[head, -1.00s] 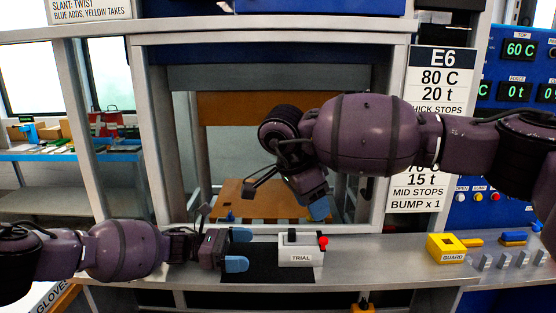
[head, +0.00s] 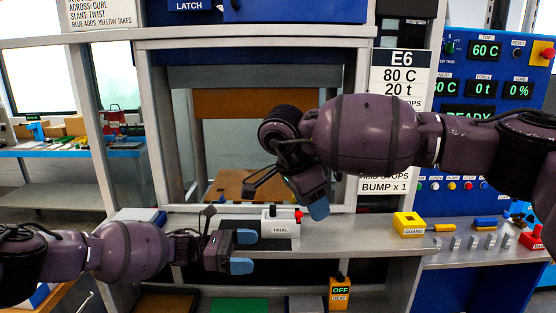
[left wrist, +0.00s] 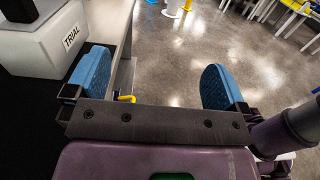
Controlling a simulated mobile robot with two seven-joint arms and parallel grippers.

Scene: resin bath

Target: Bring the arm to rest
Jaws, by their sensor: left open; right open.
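My left gripper (head: 243,252) is low at the left in the head view, level with the front of the grey counter (head: 340,240). Its two blue fingertips are apart and nothing is between them. In the left wrist view the same blue fingers (left wrist: 155,85) are wide apart, with floor showing between. My right gripper (head: 318,208) hangs tilted down in front of the press opening; one blue fingertip shows clearly and no held thing is seen. The white TRIAL block (head: 280,230) stands on the counter just right of my left gripper, apart from it, and shows in the left wrist view (left wrist: 40,45).
A yellow GUARD block (head: 408,226) and several grey stops (head: 472,243) sit on the counter at right. A control panel (head: 490,100) stands behind them. A yellow HEAT switch box (head: 340,293) is below the counter edge. The counter between TRIAL and GUARD is clear.

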